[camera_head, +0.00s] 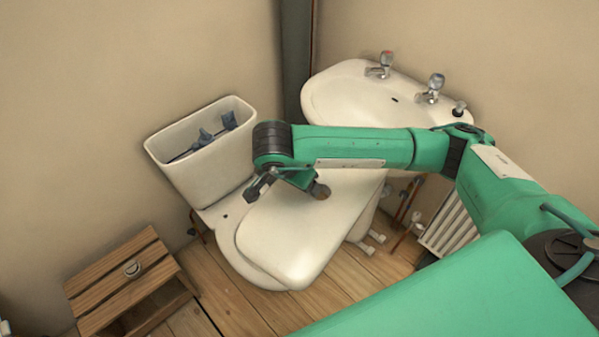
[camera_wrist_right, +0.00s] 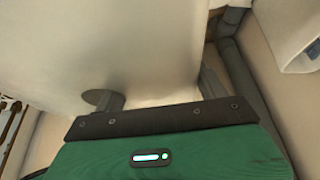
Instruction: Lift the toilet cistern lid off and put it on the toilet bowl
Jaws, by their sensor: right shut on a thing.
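The toilet cistern (camera_head: 210,165) stands open against the wall at the left, with its dark inner fittings showing. The cistern lid (camera_head: 310,235) is a smooth cream slab over the toilet bowl (camera_head: 240,262), covering most of it. I cannot tell whether the lid touches the bowl or hangs just above it. My right gripper (camera_head: 287,192) is shut on the lid near its cistern-side end. In the right wrist view the pale lid (camera_wrist_right: 125,50) fills the space ahead of my gripper (camera_wrist_right: 155,95). My left gripper is not in view.
A white basin (camera_head: 345,95) with two taps stands at the back right, behind my right arm. A wooden step stool (camera_head: 125,275) is at the lower left. A white radiator (camera_head: 450,228) and pipes are to the right. Bare floorboards (camera_head: 215,290) show around the bowl.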

